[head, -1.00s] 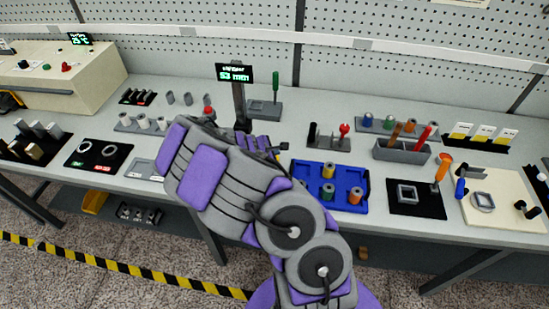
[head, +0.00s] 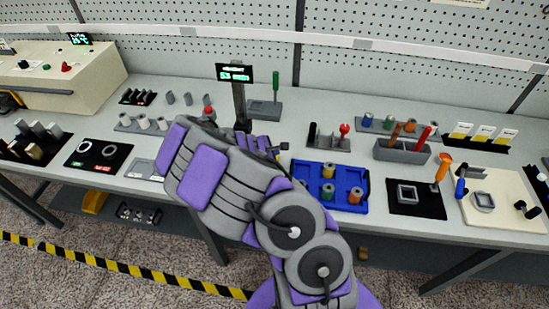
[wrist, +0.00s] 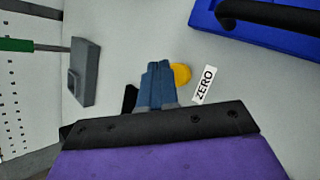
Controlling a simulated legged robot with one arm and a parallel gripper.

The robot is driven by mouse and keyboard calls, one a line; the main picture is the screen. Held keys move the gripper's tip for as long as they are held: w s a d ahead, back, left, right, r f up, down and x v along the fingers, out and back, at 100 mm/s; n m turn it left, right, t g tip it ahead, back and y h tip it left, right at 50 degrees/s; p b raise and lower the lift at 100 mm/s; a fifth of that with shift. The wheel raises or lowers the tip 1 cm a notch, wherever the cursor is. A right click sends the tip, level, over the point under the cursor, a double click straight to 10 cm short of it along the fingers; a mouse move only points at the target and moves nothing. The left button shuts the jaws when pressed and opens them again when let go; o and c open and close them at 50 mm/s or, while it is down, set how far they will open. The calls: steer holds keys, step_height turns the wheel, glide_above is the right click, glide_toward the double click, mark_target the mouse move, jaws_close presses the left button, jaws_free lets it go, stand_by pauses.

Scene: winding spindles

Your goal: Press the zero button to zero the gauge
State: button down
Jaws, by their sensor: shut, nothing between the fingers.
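The yellow zero button (wrist: 182,74) shows in the wrist view, partly hidden behind the fingertips. A white ZERO label (wrist: 204,85) lies on the bench just right of it. My gripper (wrist: 160,68) is shut and empty, with its blue-grey fingertips overlapping the button's left side in the picture; I cannot tell whether they touch it. In the head view my gripper (head: 272,149) is low over the bench, right of the gauge's post. The gauge display (head: 235,73) stands on a dark post and shows green digits that look like 53 mm.
A blue tray (head: 298,183) with several coloured spools is to the right of my gripper. A grey block with a green-handled tool (head: 276,88) stands behind it. My forearm hides part of the bench front. A grey tool caddy (head: 400,151) stands farther right.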

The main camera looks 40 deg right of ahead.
steer(key=shift+f+b, duration=0.35)
steer(key=shift+s+f+b, duration=0.1)
steer(key=shift+f+b, duration=0.2)
steer(key=shift+f, duration=0.15)
stand_by(0.9)
steer(key=shift+r, duration=0.15)
steer(key=shift+r+p, duration=0.65)
steer(key=shift+r, duration=0.1)
step_height(320, 180, up, 5)
steer(key=p, duration=0.3)
steer(key=shift+f+p, duration=0.1)
steer(key=shift+p, duration=0.3)
stand_by(0.7)
